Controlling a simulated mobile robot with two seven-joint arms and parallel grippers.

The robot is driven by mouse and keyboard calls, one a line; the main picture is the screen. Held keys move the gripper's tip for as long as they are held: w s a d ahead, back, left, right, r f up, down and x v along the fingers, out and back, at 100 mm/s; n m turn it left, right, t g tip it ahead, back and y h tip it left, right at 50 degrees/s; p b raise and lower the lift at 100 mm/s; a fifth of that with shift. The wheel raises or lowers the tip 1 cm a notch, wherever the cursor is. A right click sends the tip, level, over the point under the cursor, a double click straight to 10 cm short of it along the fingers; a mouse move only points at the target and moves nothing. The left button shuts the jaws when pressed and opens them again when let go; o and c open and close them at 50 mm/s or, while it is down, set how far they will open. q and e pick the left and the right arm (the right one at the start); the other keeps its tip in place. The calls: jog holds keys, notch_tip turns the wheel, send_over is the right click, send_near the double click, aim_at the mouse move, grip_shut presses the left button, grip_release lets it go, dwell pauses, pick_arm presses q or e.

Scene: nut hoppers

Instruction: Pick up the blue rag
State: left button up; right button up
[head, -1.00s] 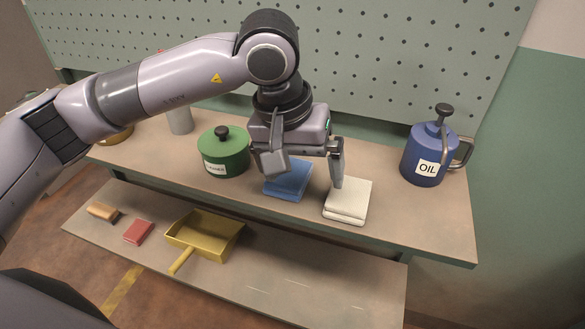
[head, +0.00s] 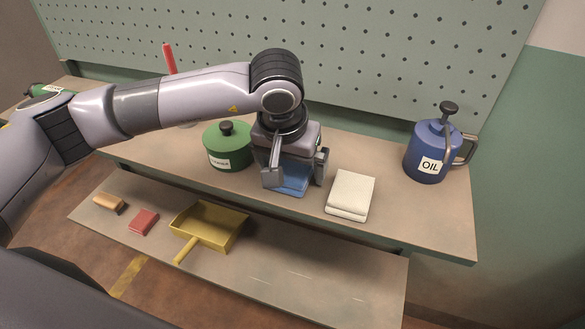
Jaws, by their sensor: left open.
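The blue rag (head: 291,180) is a folded cloth lying on the upper shelf of the bench, between the green can and the white rag. My left gripper (head: 295,182) points down over it, with one finger at the rag's left side and the other at its right side. The jaws are open, and I cannot tell whether the fingers touch the cloth. The rag's back part is hidden behind the gripper. My right gripper is not in view.
A folded white rag (head: 351,194) lies just right of the gripper. A green can (head: 228,148) stands close on its left. A blue oil can (head: 428,152) stands at the right end. The lower shelf holds a yellow dustpan (head: 208,228), a red block (head: 144,221) and a brush (head: 108,204).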

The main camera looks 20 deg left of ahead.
pick_arm(q)
jog(key=shift+f+b, duration=0.2)
jog(key=shift+b, duration=0.25)
dwell(0.3)
jog(key=c, duration=1)
